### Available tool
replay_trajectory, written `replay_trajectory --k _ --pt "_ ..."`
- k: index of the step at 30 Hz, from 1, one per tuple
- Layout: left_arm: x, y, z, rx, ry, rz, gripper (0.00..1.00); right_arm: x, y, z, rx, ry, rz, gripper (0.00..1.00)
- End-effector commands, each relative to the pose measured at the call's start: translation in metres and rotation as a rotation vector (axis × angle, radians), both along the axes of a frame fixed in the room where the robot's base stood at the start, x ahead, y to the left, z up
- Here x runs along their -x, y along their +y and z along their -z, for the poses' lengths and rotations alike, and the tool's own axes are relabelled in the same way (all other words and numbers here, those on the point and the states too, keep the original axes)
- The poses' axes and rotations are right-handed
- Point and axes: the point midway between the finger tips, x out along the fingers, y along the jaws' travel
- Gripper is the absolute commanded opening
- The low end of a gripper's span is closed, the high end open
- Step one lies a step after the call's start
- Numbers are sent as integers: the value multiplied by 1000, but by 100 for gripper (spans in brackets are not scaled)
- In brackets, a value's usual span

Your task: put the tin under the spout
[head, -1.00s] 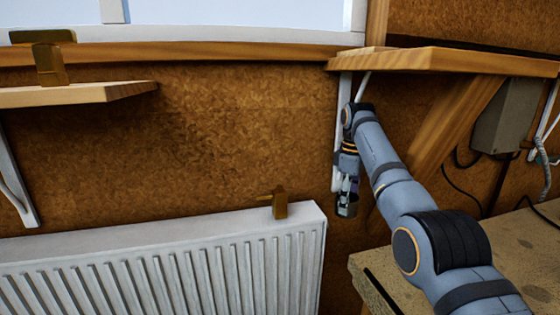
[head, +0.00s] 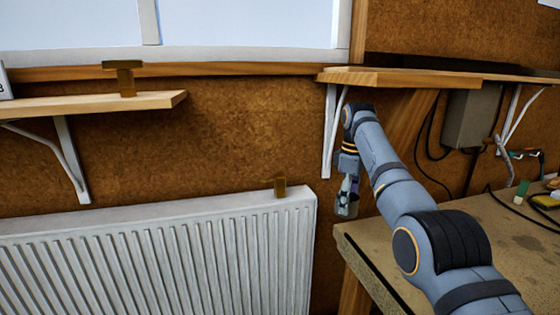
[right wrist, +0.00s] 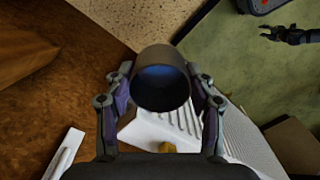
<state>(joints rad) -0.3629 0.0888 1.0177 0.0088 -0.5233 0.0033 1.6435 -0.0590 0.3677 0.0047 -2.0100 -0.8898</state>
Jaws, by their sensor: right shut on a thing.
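My right gripper (head: 348,186) hangs down from its arm and is shut on the tin (head: 346,206), a small dark cylinder, in front of the wall right of the radiator. In the right wrist view, the tin (right wrist: 161,82) sits between the two fingers with a round open end facing the camera. A brass T-shaped fitting (head: 125,78), possibly a spout, is at the left shelf. A dark gripper shape (right wrist: 290,34), probably my left one, is small in the right wrist view.
A white radiator (head: 200,255) stands below the left wooden shelf (head: 80,106). A right wooden shelf (head: 410,78) is above my right arm. A workbench (head: 480,237) with several small items is at the right. Cables hang below a grey box (head: 474,117).

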Motion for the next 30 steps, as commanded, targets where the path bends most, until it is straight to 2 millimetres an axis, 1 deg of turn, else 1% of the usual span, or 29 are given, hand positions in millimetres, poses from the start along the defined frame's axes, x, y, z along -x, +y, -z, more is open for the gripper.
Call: replay_trajectory --k 1,5,11,15,18,21,24,30 --pt "3 0 -11 0 2 0 40 0 0 -14 0 0 0 24" --pt "13 1 -25 0 7 -1 40 0 0 -35 1 -1 0 24" --pt "32 1 -52 0 14 0 40 0 0 -75 1 -1 0 24" --pt "52 2 -81 -1 22 -1 40 0 0 -114 1 -1 0 24" --pt "66 2 -99 -1 27 0 40 0 0 -138 0 0 0 24" --pt "76 2 -111 0 28 0 40 0 0 -153 0 0 0 24" --pt "83 2 -117 0 30 0 40 0 0 -162 0 0 0 24" --pt "88 2 -118 0 31 0 40 0 0 -165 0 0 0 24"
